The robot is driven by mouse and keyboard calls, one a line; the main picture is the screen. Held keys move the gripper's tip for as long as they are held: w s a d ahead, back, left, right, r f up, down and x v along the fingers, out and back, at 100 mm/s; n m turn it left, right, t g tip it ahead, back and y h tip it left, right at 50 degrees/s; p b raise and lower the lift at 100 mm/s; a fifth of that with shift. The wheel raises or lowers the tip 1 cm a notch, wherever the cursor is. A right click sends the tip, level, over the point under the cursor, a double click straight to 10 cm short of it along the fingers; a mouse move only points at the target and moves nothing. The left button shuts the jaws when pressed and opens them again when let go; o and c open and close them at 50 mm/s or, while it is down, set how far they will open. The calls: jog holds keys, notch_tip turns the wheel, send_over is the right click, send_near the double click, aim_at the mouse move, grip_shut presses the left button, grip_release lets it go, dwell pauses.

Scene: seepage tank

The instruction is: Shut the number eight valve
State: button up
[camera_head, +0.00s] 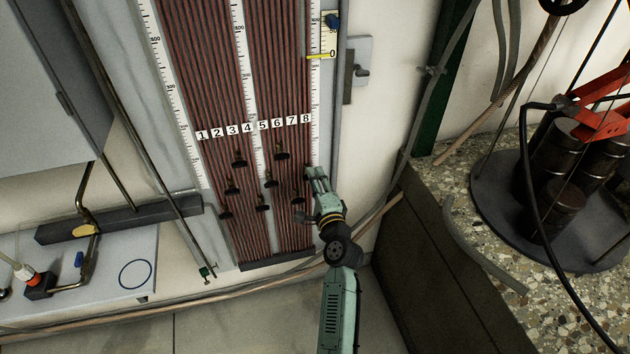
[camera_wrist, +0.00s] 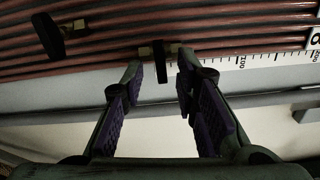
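The number eight label (camera_head: 306,118) is at the right end of a row of numbers on the tube panel. The valve below it is largely hidden by my gripper in the head view. In the wrist view, a dark flat valve handle (camera_wrist: 160,62) on a brass fitting stands between my fingertips; by position it is number eight. My gripper (camera_head: 315,174) is open at the panel's right edge. In the wrist view my gripper (camera_wrist: 161,72) has one finger on each side of the handle, with gaps visible. Whether the fingertips reach past the handle is unclear.
A neighbouring valve (camera_wrist: 49,35) is close at the left in the wrist view, probably number seven (camera_head: 298,195). Several other dark valves sit to the left on the panel. A white ruler strip (camera_wrist: 255,60) runs beside the tubes. A speckled counter (camera_head: 470,240) stands to the right.

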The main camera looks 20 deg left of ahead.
jog(key=v, duration=0.7)
jog(key=shift+s+d, duration=0.15)
jog(key=shift+s, duration=0.05)
